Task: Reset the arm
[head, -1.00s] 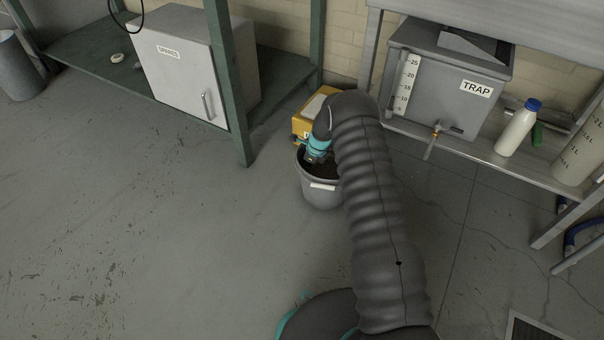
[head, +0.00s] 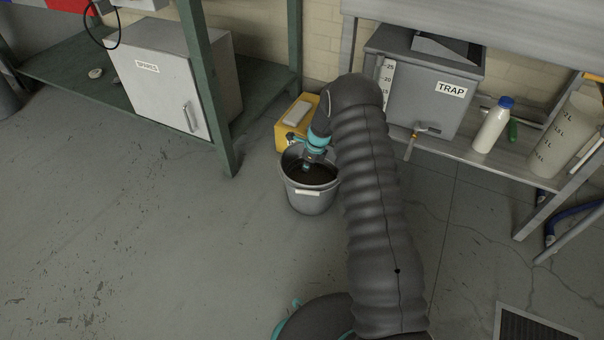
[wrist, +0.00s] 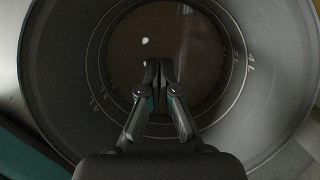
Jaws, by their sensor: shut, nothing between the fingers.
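My arm, in a ribbed dark sleeve, reaches forward and bends down over a grey bucket (head: 312,200) in the head view. In the wrist view my gripper (wrist: 159,66) points down into the bucket (wrist: 60,70), whose inner wall carries volume marks. The two fingers are together with nothing between them. Brownish liquid (wrist: 190,50) shows at the bottom. I cannot tell whether the fingertips touch it.
A yellow box (head: 283,134) stands right behind the bucket. A green-framed shelf (head: 226,158) with a SPARES cabinet (head: 150,85) is at left. At right, a bench holds the TRAP tank (head: 430,85), a blue-capped bottle (head: 492,127) and a jug (head: 562,140). Floor at left is clear.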

